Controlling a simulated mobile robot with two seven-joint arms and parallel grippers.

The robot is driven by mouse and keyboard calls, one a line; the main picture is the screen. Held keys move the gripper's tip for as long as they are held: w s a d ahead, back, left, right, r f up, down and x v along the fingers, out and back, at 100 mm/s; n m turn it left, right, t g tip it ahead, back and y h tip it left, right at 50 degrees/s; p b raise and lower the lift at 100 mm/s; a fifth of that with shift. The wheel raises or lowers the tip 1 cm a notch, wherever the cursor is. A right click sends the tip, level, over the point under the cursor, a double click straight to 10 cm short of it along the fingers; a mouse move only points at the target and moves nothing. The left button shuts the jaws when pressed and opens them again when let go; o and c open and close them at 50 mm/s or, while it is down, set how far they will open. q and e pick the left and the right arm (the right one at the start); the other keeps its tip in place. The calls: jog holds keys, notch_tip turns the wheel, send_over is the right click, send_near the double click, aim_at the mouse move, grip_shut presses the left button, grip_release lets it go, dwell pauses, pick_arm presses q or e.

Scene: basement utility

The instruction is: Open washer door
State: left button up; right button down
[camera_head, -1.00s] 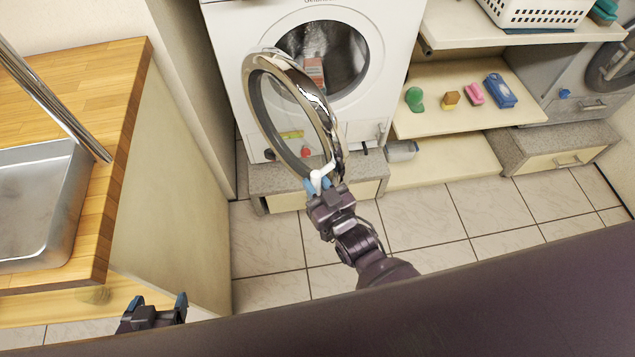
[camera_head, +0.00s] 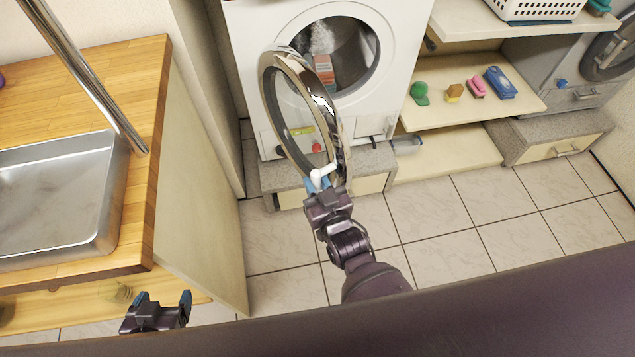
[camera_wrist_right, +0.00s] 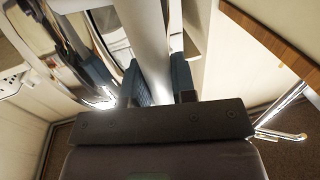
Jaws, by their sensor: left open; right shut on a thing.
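The white washer (camera_head: 240,60) stands at the back centre in the head view. Its round chrome-rimmed door (camera_head: 334,120) is swung wide open toward me, and the drum opening (camera_head: 350,65) shows items inside. My right gripper (camera_head: 321,186) is shut on the white door handle (camera_head: 322,173) at the door's lower edge. In the right wrist view the white handle (camera_wrist_right: 147,35) runs between the blue fingertips. My left gripper (camera_head: 163,305) is open and empty at the lower left, away from the washer, beside the wooden counter.
A wooden counter (camera_head: 130,200) with a metal sink (camera_head: 60,190) stands at left. Right of the washer, a shelf (camera_head: 450,110) holds a green item, a sponge, a pink item and a blue item. The tiled floor (camera_head: 440,220) in front is clear.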

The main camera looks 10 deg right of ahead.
jog(key=shift+a, duration=0.25)
dwell(0.4)
jog(key=c, duration=0.9)
grip_release()
jog(key=shift+c, duration=0.2)
jog(key=shift+s, duration=0.15)
jog(key=p+v, duration=0.1)
jog(key=v, duration=0.9)
jog(key=shift+s, duration=0.3)
jog(key=shift+c, duration=0.4)
